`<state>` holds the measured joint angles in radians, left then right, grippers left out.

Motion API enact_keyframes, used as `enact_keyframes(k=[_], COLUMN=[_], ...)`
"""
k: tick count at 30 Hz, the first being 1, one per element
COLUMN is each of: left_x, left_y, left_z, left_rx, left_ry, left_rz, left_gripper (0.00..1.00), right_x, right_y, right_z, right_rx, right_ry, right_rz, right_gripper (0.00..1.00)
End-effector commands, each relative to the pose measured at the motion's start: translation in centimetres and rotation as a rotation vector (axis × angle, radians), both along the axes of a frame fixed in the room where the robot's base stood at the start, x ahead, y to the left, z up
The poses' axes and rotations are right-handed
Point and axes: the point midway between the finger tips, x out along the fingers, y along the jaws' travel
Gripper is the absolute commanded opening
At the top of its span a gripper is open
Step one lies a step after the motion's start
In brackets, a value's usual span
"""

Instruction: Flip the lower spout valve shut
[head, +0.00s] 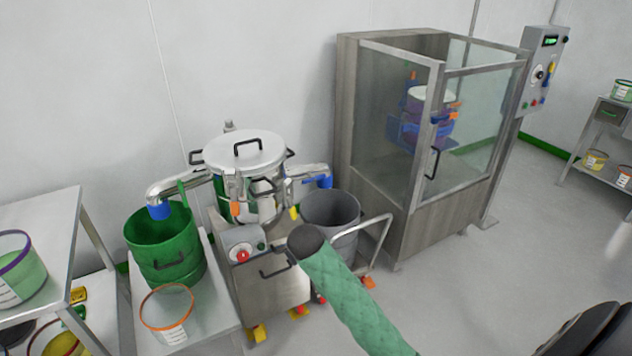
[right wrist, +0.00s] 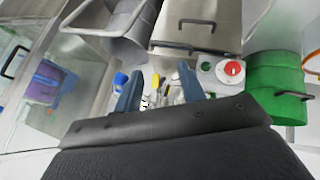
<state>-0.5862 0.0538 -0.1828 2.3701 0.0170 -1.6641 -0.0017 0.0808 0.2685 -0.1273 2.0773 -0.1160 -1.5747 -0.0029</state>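The steel sifter (head: 245,155) has a lid with a black handle and two side spouts. The left spout (head: 165,190), with a blue end cuff and a green lever (head: 183,193), reaches over a green drum. The right spout (head: 308,171), also blue-cuffed, reaches over a grey bin. I cannot tell which is the lower spout. A yellow lever (head: 294,212) on the sifter's front also shows in the right wrist view (right wrist: 154,88), between my fingers. My right gripper (right wrist: 159,70) is open, with nothing visibly gripped; its fingers are hidden in the head view. My left gripper is out of view.
The green drum (head: 165,240) and an orange-rimmed tub (head: 168,309) stand left. The grey bin (head: 333,208) stands right, beside a cart handle (head: 375,228). A control box with a red knob (head: 243,255) is below the sifter.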

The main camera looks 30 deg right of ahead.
Motion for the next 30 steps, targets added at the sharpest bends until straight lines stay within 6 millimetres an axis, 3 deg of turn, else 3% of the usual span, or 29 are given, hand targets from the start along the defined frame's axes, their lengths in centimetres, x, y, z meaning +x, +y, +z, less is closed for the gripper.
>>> enact_keyframes(k=[1,5,9,14,18,23,27,30], left_x=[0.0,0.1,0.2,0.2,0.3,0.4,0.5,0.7], left_y=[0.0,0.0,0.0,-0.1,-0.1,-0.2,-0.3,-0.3], left_z=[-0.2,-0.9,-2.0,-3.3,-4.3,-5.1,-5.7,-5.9], left_rx=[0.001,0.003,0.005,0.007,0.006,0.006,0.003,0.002], left_ry=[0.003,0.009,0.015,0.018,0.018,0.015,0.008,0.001], left_rz=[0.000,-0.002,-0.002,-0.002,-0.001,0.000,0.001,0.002], left_gripper=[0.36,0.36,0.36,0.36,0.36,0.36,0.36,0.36], right_x=[2.7,9.2,16.3,21.5,23.7,25.1,26.1,26.6], right_y=[-2.1,-8.2,-16.1,-23.7,-27.9,-29.6,-28.7,-27.0], right_z=[0.8,2.7,4.7,4.8,1.9,-2.3,-5.3,-6.0], right_rx=[-0.042,-0.169,-0.351,-0.564,-0.722,-0.864,-0.955,-1.004], right_ry=[-0.031,-0.123,-0.232,-0.315,-0.344,-0.373,-0.421,-0.475], right_rz=[-0.019,-0.055,-0.065,-0.004,0.110,0.296,0.489,0.622], right_gripper=[0.40,0.40,0.40,0.40,0.40,0.40,0.40,0.40])
